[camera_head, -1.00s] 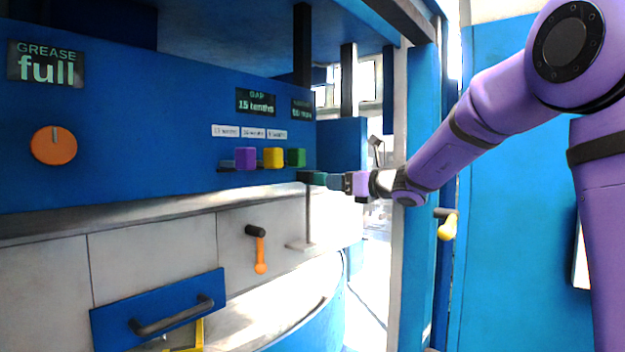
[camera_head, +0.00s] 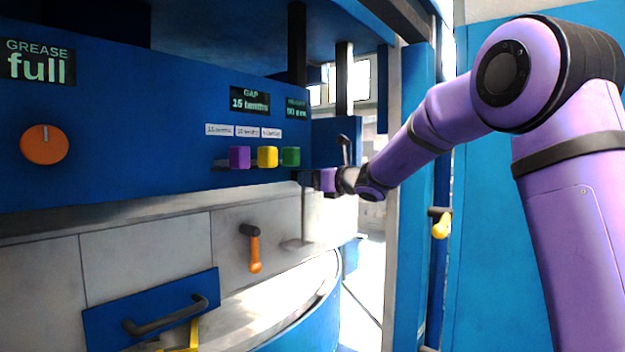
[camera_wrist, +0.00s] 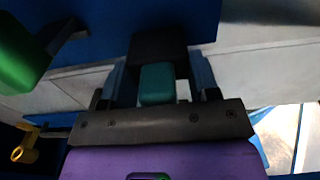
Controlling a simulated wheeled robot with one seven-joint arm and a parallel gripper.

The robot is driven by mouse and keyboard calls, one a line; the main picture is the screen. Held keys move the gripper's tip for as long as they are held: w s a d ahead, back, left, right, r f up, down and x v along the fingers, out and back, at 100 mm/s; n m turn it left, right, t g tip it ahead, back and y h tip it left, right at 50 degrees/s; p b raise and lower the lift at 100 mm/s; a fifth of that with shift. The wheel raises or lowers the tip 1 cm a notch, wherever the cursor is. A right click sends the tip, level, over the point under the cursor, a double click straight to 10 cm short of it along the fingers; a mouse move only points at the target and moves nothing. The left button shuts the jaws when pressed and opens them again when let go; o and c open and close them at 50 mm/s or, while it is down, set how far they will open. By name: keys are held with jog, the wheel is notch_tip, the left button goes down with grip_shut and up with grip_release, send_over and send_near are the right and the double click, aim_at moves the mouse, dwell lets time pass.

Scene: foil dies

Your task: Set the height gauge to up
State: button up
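The height gauge seems to be the thin grey post (camera_head: 303,212) on a flat base at the panel's right end in the head view. My gripper (camera_head: 316,180) is at its upper part and hides the piece there. In the wrist view a teal knob (camera_wrist: 157,84) on a black block (camera_wrist: 157,48) lies between the two fingers of my gripper (camera_wrist: 160,70). The fingers stand apart on either side of the knob, with a visible gap at the right. The height display (camera_head: 297,108) is small and appears to read 90 mm.
Purple (camera_head: 239,157), yellow (camera_head: 267,156) and green (camera_head: 290,156) blocks project from the panel left of my gripper. An orange-handled lever (camera_head: 254,252) and a blue drawer (camera_head: 150,310) are below.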

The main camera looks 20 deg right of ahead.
grip_shut()
notch_tip(320, 180, up, 10)
jog(key=shift+f, duration=0.15)
jog(key=shift+o, duration=0.2)
grip_release()
jog(key=shift+f, duration=0.1)
jog(key=v, duration=0.7)
jog(key=shift+s, duration=0.2)
jog(key=shift+d, duration=0.1)
